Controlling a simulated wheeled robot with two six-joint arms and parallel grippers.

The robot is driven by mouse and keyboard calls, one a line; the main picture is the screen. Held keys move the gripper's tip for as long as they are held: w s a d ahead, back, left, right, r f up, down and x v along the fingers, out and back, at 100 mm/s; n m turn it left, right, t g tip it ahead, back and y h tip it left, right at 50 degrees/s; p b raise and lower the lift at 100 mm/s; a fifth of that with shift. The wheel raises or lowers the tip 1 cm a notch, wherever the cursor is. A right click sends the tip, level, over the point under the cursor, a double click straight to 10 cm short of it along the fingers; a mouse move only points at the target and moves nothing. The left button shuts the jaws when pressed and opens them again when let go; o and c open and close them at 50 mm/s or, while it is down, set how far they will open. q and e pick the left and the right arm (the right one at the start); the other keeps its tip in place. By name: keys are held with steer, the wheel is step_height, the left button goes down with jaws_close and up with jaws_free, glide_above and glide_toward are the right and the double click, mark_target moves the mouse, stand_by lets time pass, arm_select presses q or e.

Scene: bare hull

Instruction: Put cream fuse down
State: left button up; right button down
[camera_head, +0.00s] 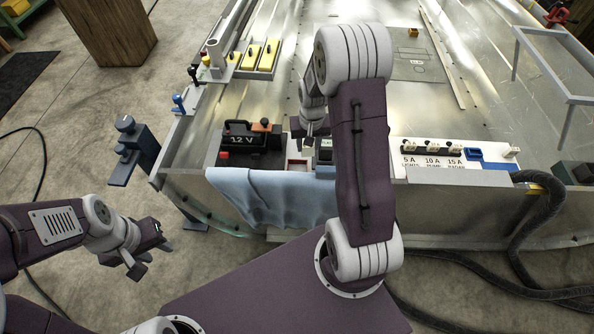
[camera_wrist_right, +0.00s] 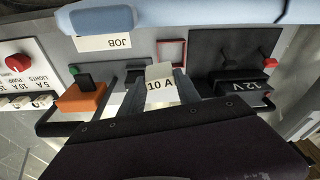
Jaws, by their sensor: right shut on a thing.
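The cream fuse (camera_wrist_right: 160,72), marked 10 A, is between the fingers of my right gripper (camera_wrist_right: 158,90) in the right wrist view. My right gripper (camera_head: 311,130) is shut on it above the front ledge of the hull; the arm hides the fuse in the head view. A red square outline (camera_wrist_right: 171,53) lies on the pale ledge just beyond the fuse; it also shows in the head view (camera_head: 297,166). I cannot tell whether the fuse touches the ledge. My left gripper (camera_head: 150,255) is open and empty, low at the left over the floor.
A black 12 V battery (camera_head: 247,138) stands left of the red outline. A blue cloth (camera_head: 270,198) hangs over the front edge. A fuse panel (camera_head: 432,160) marked 5 A, 10 A and 15 A is at right. An orange device (camera_wrist_right: 82,98) sits near the fuse.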

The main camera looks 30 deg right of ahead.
steer(key=s+d+f+m, duration=0.2)
steer(key=s+d+f, duration=0.2)
steer(key=s, duration=0.1)
steer(key=w+a+f+b, duration=0.1)
steer(key=w+a+f, duration=0.1)
steer(key=w+f, duration=0.1)
steer(key=w+a+f+b, duration=0.1)
steer(key=w+f+b, duration=0.1)
steer(key=w+f, duration=0.1)
steer(key=w+a+f+b, duration=0.1)
steer(key=w+a+f, duration=0.1)
steer(key=f, duration=0.3)
steer(key=shift+w+a+f, duration=0.2)
steer(key=shift+w+a, duration=0.1)
steer(key=shift+w, duration=0.35)
